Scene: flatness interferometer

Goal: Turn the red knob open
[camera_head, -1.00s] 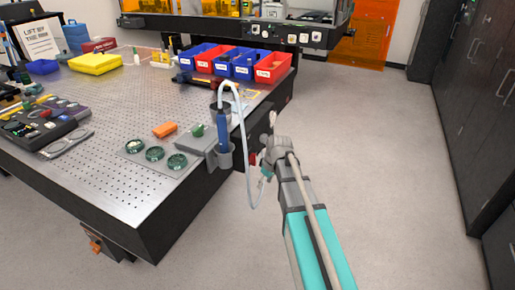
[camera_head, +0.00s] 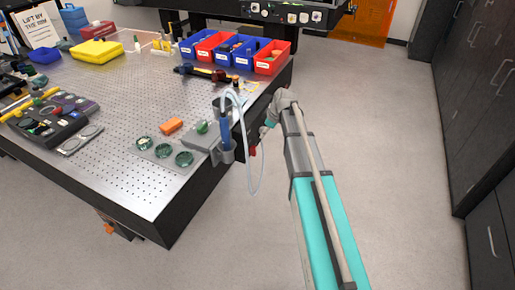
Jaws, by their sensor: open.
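A small red part (camera_head: 253,151), which looks like the red knob, shows at the right side of the table, just below the top edge. It is small and partly covered, so I cannot tell how it is turned. My gripper (camera_head: 260,141) is at the end of my teal and grey arm, close beside the red part, to its upper right. Its fingers are tiny and mostly hidden by my wrist. It is open, and I see nothing held in it. I cannot tell whether it touches the red part.
A blue tool (camera_head: 224,130) stands in a grey holder (camera_head: 227,155) at the edge of the perforated table (camera_head: 120,195), its pale hose (camera_head: 261,178) looping down near my gripper. Red and blue bins (camera_head: 270,58) stand at the back. The floor (camera_head: 400,190) to the right is clear.

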